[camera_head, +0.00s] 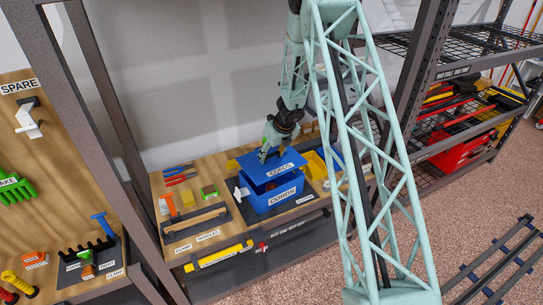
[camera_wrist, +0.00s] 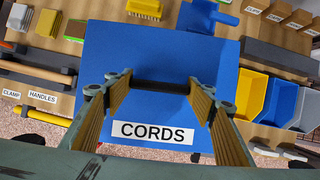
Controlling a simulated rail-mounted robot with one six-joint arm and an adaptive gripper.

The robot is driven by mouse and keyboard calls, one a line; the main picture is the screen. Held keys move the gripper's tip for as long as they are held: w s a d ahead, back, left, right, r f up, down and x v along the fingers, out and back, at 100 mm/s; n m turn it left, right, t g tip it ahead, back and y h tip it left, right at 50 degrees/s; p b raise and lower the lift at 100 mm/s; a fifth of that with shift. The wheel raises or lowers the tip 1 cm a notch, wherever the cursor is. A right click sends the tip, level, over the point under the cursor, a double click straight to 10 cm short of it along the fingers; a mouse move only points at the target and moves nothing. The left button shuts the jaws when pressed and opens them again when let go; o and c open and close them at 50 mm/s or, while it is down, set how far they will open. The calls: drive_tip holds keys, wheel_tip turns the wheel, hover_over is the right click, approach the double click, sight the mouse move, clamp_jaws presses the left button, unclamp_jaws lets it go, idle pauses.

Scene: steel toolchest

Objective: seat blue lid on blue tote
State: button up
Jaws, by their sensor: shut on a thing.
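The blue tote (camera_head: 275,201) with a CORDS label stands on the wooden bench. The blue lid (camera_head: 282,166), also labelled CORDS, is over the tote's rear part. A dark opening shows between the lid and the tote's front wall, so the lid appears raised or set back from the rim. My gripper (camera_head: 266,153) is above the lid. In the wrist view my gripper (camera_wrist: 160,88) is shut on the lid's dark bar handle, with the flat lid (camera_wrist: 150,50) filling the middle. The lid hides the tote there, and its rear contact cannot be seen.
Yellow and blue bins (camera_wrist: 275,105) stand just right of the lid. A blue scoop-like object (camera_wrist: 205,16) and a yellow brush (camera_wrist: 144,8) lie behind it. A tool tray (camera_head: 197,222) with wooden handles is left of the tote. A shelf upright (camera_head: 118,130) stands further left.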

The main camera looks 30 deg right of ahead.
sight(272, 162)
drive_tip(key=shift+f+b, duration=2.8)
drive_tip(key=shift+f, duration=0.25)
drive_tip(key=shift+f+b, duration=0.65)
drive_tip(key=shift+b, duration=0.1)
idle(1.4)
idle(0.3)
drive_tip(key=o, duration=1)
drive_tip(key=o, duration=0.5)
drive_tip(key=shift+o, duration=0.2)
drive_tip(key=shift+r, duration=0.15)
drive_tip(key=shift+r+p, duration=3.85)
drive_tip(key=shift+r, duration=0.05)
